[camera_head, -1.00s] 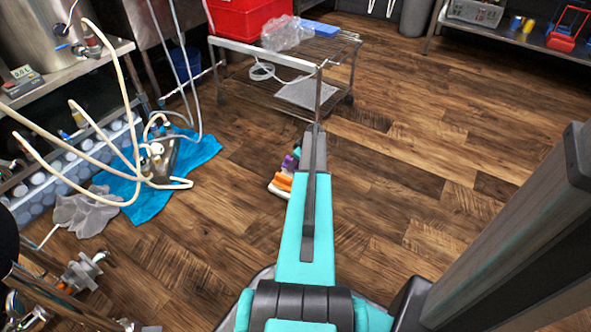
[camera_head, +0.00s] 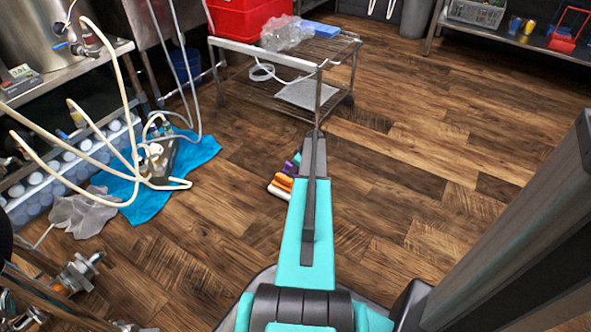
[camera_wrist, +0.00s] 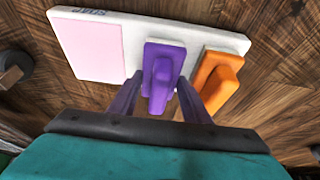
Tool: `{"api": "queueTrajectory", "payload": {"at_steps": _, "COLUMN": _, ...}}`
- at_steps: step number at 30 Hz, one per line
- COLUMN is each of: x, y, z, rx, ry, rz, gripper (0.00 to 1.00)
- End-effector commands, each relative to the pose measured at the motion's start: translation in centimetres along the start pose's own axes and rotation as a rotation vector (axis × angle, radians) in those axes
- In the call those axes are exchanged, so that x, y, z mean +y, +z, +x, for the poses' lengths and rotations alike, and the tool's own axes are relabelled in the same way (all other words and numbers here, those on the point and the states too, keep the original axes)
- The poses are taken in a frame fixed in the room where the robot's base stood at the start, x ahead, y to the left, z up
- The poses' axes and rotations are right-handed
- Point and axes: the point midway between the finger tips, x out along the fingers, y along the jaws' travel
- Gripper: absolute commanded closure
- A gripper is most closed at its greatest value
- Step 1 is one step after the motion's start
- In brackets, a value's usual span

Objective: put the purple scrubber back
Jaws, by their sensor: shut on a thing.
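The purple scrubber (camera_wrist: 161,72) is between the two fingers of my gripper (camera_wrist: 160,90) in the wrist view, and the gripper is shut on it. It is over the middle of a white board (camera_wrist: 133,32), beside an orange scrubber (camera_wrist: 218,80) on its right. Whether it rests on the board or hangs just above it, I cannot tell. A pink patch (camera_wrist: 87,48) covers the board's left part. In the head view the orange scrubber (camera_head: 283,181) and a bit of purple (camera_head: 288,167) show left of my arm, which hides the gripper.
The board lies low over the wooden floor. A wire cart (camera_head: 282,52) with a red crate (camera_head: 245,18) stands beyond it. Hoses (camera_head: 135,150), a blue mat (camera_head: 150,197) and a grey cloth (camera_head: 82,212) lie to the left.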

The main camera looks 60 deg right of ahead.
Motion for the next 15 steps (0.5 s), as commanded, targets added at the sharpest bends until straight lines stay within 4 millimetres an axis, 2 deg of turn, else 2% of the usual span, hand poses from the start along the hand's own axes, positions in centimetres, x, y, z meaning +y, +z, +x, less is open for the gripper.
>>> {"api": "queueTrajectory", "payload": {"at_steps": 4, "x": 0.02, "y": 0.12, "z": 0.29, "rx": 0.000, "ry": 0.000, "rz": 0.000, "gripper": 0.78}}
{"api": "queueTrajectory", "payload": {"at_steps": 5, "x": 0.01, "y": 0.13, "z": 0.28, "rx": 0.000, "ry": 0.000, "rz": 0.000, "gripper": 0.53}}
{"api": "queueTrajectory", "payload": {"at_steps": 8, "x": 0.01, "y": 0.13, "z": 0.26, "rx": 0.000, "ry": 0.000, "rz": 0.000, "gripper": 0.38}}
{"api": "queueTrajectory", "payload": {"at_steps": 15, "x": 0.01, "y": 0.14, "z": 0.25, "rx": 0.000, "ry": 0.000, "rz": 0.000, "gripper": 0.38}}
